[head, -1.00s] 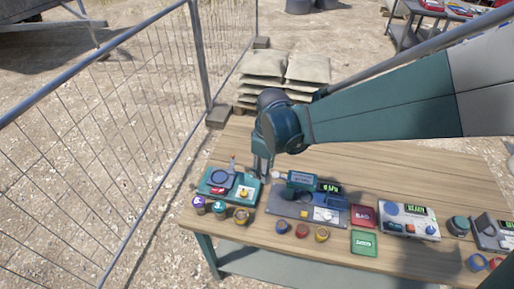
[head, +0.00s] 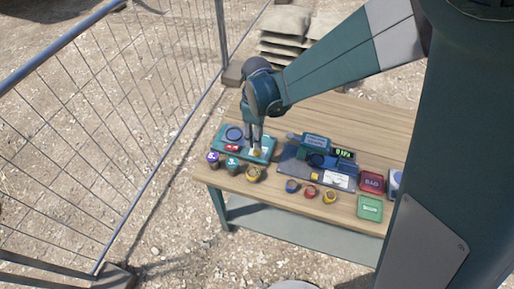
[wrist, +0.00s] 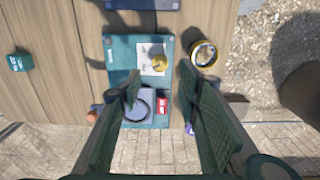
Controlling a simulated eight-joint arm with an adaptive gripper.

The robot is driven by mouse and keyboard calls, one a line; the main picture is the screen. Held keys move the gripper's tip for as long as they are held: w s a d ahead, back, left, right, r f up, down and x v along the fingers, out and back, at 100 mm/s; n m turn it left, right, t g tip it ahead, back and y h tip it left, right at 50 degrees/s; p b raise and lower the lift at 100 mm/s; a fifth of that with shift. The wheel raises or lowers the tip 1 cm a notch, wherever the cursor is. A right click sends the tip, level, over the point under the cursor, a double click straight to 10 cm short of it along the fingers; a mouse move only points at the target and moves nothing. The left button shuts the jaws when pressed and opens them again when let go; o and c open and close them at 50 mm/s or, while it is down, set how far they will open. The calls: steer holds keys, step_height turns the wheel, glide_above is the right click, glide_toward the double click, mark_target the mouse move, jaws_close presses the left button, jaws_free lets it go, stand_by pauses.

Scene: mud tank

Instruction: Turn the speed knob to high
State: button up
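A teal device (head: 222,144) sits at the left end of the wooden table. It carries a round dark plate, a red display and a yellow knob on a white dial card (wrist: 146,51). The yellow knob (wrist: 159,62) shows clearly in the wrist view; I take it as the speed knob, but its markings are too small to read. My gripper (head: 256,146) points down over the right part of the device, close to the knob. In the wrist view my gripper (wrist: 159,82) is open, its fingers wide apart and nothing held between them. Contact with the knob cannot be told.
Small round weights or jars (head: 232,165) stand along the front of the device. A grey-blue station (head: 310,165) with a green display stands to the right. Red (head: 372,182) and green (head: 370,207) trays lie further right. A wire fence (head: 120,120) runs along the left.

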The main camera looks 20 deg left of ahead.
mark_target(257, 153)
steer(key=shift+f, duration=0.1)
steer(key=shift+f, duration=3.8)
steer(key=c, duration=0.9)
